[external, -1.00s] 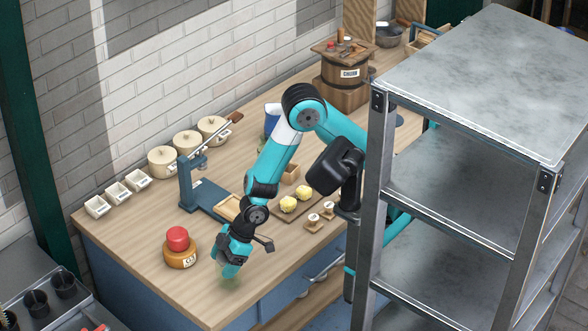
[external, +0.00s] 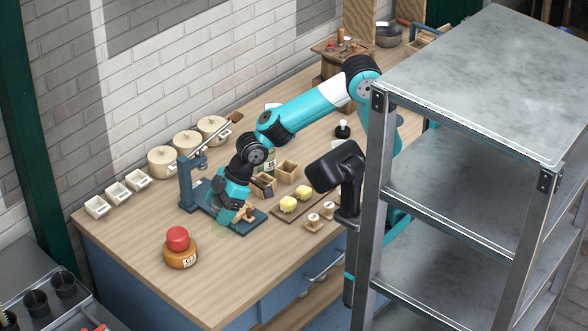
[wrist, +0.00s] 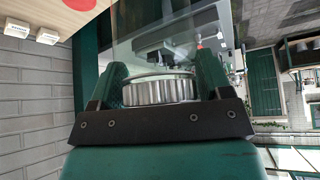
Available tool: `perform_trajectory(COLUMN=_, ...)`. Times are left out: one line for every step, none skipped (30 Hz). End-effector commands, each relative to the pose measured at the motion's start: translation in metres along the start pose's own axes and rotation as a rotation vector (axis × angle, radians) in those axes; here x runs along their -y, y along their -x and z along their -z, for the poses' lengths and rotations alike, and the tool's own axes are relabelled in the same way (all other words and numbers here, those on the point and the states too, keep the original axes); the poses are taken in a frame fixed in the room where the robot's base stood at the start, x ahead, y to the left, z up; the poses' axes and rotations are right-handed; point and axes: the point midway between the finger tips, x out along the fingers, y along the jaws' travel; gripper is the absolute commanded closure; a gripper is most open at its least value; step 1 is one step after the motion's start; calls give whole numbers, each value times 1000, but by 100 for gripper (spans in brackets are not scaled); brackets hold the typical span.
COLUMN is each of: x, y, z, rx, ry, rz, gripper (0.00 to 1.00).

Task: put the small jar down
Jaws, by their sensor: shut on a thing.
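The small jar is clear glass with a ridged metal lid (wrist: 160,90); in the wrist view its see-through body (wrist: 140,48) extends away from my gripper. My gripper (wrist: 162,76) is shut on it, one green finger on each side of the lid. In the external view my gripper (external: 226,214) points down beside the blue press (external: 192,185). The jar (external: 221,231) shows there only as a faint greenish shape below the fingers, near the press's base. I cannot tell whether its bottom touches the counter (external: 235,270).
A brown jar with a red lid (external: 180,248) stands to the left and nearer the front. Butter lumps (external: 289,204) and small wooden boxes (external: 287,170) are to the right. Lidded crocks (external: 187,142) line the wall. A metal shelf (external: 470,90) stands at right.

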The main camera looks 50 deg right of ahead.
Motion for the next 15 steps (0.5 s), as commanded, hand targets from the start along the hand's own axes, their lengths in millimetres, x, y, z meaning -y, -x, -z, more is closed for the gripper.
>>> perform_trajectory(x=-8, y=-2, z=-6, rx=-6, ry=-8, rz=-7, gripper=57)
perform_trajectory(x=-13, y=-2, z=-10, rx=-6, ry=-13, rz=-11, gripper=57)
perform_trajectory(x=-21, y=0, z=-15, rx=-8, ry=-20, rz=-16, gripper=57)
perform_trajectory(x=-28, y=2, z=-20, rx=-8, ry=-25, rz=-19, gripper=57)
perform_trajectory(x=-35, y=5, z=-25, rx=-9, ry=-29, rz=-23, gripper=57)
perform_trajectory(x=-44, y=10, z=-32, rx=-10, ry=-35, rz=-27, gripper=57)
perform_trajectory(x=-50, y=14, z=-38, rx=-9, ry=-40, rz=-30, gripper=57)
perform_trajectory(x=-56, y=18, z=-44, rx=-10, ry=-43, rz=-32, gripper=57)
perform_trajectory(x=-64, y=24, z=-52, rx=-9, ry=-47, rz=-35, gripper=57)
perform_trajectory(x=-69, y=28, z=-59, rx=-9, ry=-50, rz=-38, gripper=57)
perform_trajectory(x=-73, y=32, z=-65, rx=-9, ry=-51, rz=-38, gripper=57)
perform_trajectory(x=-78, y=38, z=-73, rx=-9, ry=-54, rz=-40, gripper=57)
perform_trajectory(x=-82, y=42, z=-78, rx=-8, ry=-56, rz=-41, gripper=57)
perform_trajectory(x=-84, y=46, z=-84, rx=-7, ry=-57, rz=-42, gripper=57)
perform_trajectory(x=-88, y=51, z=-90, rx=-6, ry=-59, rz=-43, gripper=57)
